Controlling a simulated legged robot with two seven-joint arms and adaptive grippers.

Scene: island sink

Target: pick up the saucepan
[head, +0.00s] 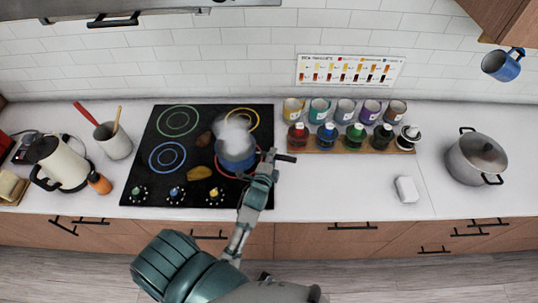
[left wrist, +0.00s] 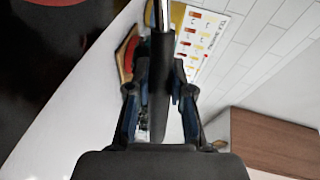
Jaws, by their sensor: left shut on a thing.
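The blue saucepan (head: 237,152) is over the red-ringed front right burner of the black cooktop (head: 148,190), with pale steam above it. I cannot tell whether its base touches the burner. Its dark handle (head: 286,158) points right. My left gripper (head: 267,161) is at the handle, to the right of the pan body. In the left wrist view the gripper (left wrist: 160,105) is shut on the black handle (left wrist: 158,75), which runs up between the fingers to a metal shank. The pan body is outside that view. My right gripper is not in view.
A row of mugs and bottles on a wooden rack (head: 345,147) stands just right of the handle. A kettle (head: 60,163) and utensil crock (head: 114,141) stand left, a grey pot (head: 476,158) right.

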